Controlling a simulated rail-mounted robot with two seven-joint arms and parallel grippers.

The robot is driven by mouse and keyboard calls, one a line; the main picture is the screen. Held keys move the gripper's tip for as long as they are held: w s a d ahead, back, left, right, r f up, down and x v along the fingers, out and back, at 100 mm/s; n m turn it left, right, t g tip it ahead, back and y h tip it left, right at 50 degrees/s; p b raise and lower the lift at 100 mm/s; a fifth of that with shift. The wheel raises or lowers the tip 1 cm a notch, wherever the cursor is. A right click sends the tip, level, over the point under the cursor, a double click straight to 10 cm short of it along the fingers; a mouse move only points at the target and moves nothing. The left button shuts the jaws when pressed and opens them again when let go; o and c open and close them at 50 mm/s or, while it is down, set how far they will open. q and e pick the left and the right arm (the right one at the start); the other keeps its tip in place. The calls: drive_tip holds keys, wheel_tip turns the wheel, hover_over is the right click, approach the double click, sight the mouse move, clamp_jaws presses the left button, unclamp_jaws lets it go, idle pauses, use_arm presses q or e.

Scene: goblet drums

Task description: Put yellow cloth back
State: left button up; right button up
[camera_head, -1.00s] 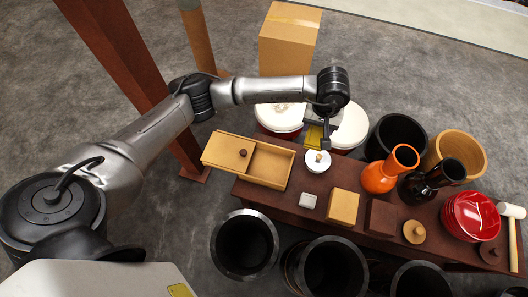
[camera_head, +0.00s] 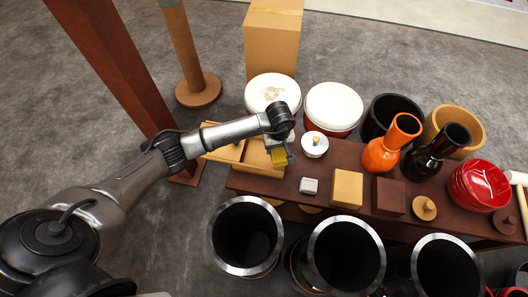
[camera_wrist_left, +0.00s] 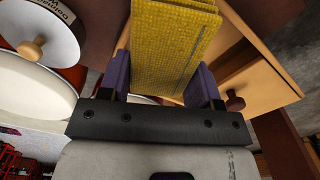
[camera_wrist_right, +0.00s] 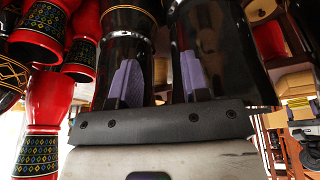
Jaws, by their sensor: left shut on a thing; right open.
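The yellow cloth (camera_head: 279,157) is a small folded piece held in my left gripper (camera_head: 288,155). In the left wrist view the cloth (camera_wrist_left: 172,45) fills the space between the purple fingers of the left gripper (camera_wrist_left: 165,85), which are shut on it. A wooden box (camera_head: 235,150) with a sliding lid and round knob stands on the dark red bench; the cloth is over or beside its right, open part. The box's wooden wall also shows in the left wrist view (camera_wrist_left: 265,85). My right gripper (camera_wrist_right: 158,85) is open and empty before dark drums; it is not visible in the head view.
A white knobbed lid (camera_head: 314,144) is right of the cloth. A small white block (camera_head: 309,186), a tan block (camera_head: 346,188), an orange vase (camera_head: 385,150) and a black vase (camera_head: 428,160) share the bench (camera_head: 330,165). White-topped drums (camera_head: 333,106) stand behind; black drums stand in front.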

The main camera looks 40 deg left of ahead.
use_arm(q)
drive_tip(key=b, duration=0.2)
hover_over(264, 152)
drive_tip(key=d, duration=0.1)
wheel_tip(264, 152, down, 3)
drive_tip(key=shift+d, duration=0.15)
drive_tip(key=shift+a+f, duration=0.25)
drive_tip(key=shift+a, duration=0.35)
wheel_tip(264, 152, down, 4)
drive_tip(key=b, duration=0.2)
drive_tip(key=shift+b, duration=0.4)
drive_tip(key=shift+f, duration=0.15)
drive_tip(key=o, duration=0.9)
